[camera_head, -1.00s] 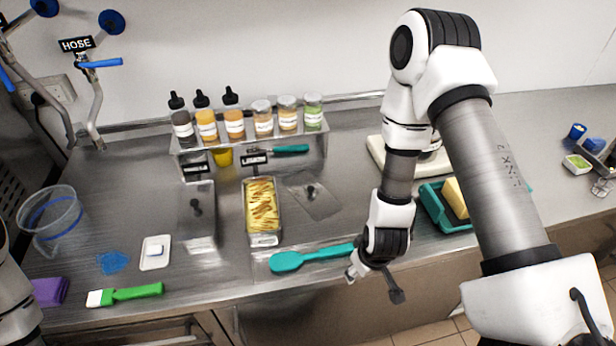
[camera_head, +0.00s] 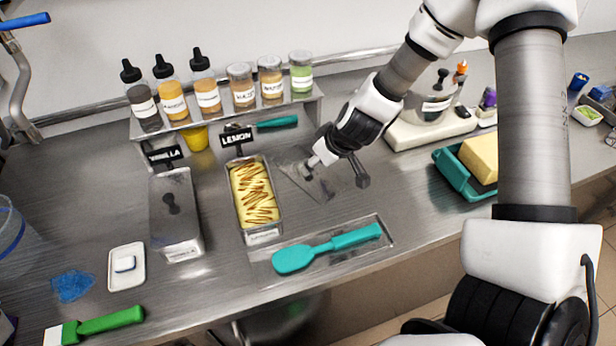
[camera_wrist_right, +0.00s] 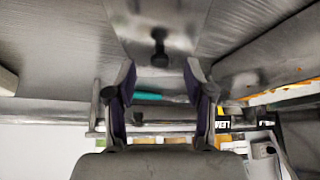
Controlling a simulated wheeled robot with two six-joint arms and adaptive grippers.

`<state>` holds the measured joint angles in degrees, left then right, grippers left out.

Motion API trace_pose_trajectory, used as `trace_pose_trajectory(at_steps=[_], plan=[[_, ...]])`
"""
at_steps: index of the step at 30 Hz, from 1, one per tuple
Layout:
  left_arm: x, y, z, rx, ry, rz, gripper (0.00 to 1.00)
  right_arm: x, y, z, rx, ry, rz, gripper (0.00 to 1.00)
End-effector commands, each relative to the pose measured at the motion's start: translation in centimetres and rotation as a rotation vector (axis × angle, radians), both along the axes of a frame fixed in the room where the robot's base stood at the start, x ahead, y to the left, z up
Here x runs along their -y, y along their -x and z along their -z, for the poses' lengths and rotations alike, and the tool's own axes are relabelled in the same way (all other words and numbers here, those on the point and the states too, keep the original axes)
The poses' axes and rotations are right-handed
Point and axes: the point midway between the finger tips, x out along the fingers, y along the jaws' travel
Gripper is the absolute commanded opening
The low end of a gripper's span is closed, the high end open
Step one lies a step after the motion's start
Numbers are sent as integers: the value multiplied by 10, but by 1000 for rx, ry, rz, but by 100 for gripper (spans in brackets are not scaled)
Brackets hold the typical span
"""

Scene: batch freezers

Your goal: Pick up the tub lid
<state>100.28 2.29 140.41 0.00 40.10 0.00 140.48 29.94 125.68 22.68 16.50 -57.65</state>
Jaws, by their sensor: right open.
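The tub lid (camera_head: 318,190) is a flat metal plate lying on the steel counter, right of the lemon tub (camera_head: 257,196). My right gripper (camera_head: 312,166) is over the lid and partly hides it and its knob in the head view. In the right wrist view, the lid (camera_wrist_right: 165,18) shows with its dark knob (camera_wrist_right: 159,46) upright. There my right gripper (camera_wrist_right: 160,76) is open, its fingers spread to either side of the knob's line. Contact between fingers and knob cannot be made out. My left gripper is out of view.
A closed vanilla tub (camera_head: 176,212) stands left of the lemon tub. A teal spatula (camera_head: 325,248) lies in a shallow tray at the front. A rack of bottles and jars (camera_head: 225,115) stands behind. A scale (camera_head: 415,133) and teal tray (camera_head: 452,172) are to the right.

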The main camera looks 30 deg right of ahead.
Motion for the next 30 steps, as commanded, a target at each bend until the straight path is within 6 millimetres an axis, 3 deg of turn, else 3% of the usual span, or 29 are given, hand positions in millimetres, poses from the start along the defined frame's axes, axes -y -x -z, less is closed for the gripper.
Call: trace_pose_trajectory(at_steps=[1, 4, 12, 13, 17, 18, 30], plan=[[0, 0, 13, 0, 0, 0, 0, -1, -7, 15, -1, 5, -3, 53], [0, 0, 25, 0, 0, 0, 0, -2, -18, 29, -2, 2, -1, 53], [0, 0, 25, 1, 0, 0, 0, -3, -22, 30, -2, 0, 0, 53], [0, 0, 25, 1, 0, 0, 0, -3, -22, 30, -2, 0, 0, 49], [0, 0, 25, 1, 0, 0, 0, -3, -22, 30, -2, 0, 0, 3], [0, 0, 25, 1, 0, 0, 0, -3, -22, 30, -2, 0, 1, 0], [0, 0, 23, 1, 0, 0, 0, -3, -21, 27, -3, -1, 0, 0]])
